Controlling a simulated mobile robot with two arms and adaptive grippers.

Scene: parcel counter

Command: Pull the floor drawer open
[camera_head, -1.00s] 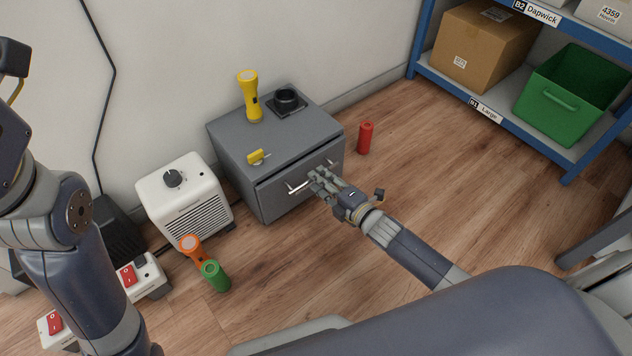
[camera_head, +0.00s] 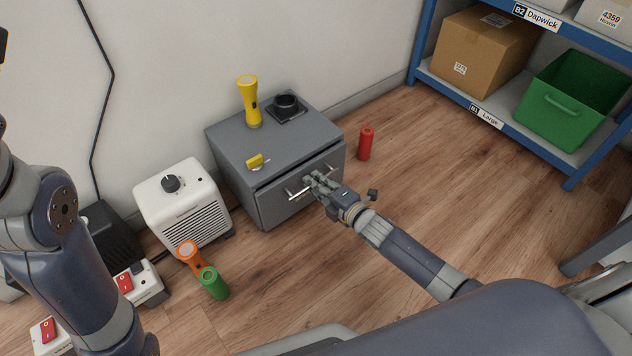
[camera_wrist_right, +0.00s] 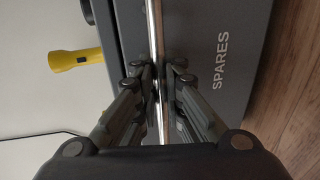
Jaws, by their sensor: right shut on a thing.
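The grey floor drawer cabinet (camera_head: 238,150) stands against the wall in the head view. Its drawer front (camera_head: 278,208) looks closed or nearly so, and the wrist view shows the word SPARES on it (camera_wrist_right: 225,70). A metal bar handle (camera_head: 297,194) runs across the front; it also shows in the wrist view (camera_wrist_right: 154,30). My right gripper (camera_head: 314,184) is at the handle, its fingers closed around the bar (camera_wrist_right: 160,82). My left arm shows at the left edge of the head view, but its gripper is out of frame.
A white heater (camera_head: 181,208), orange (camera_head: 189,254) and green (camera_head: 214,284) items stand left. A red cylinder (camera_head: 366,144) stands right. Floor in front is clear.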

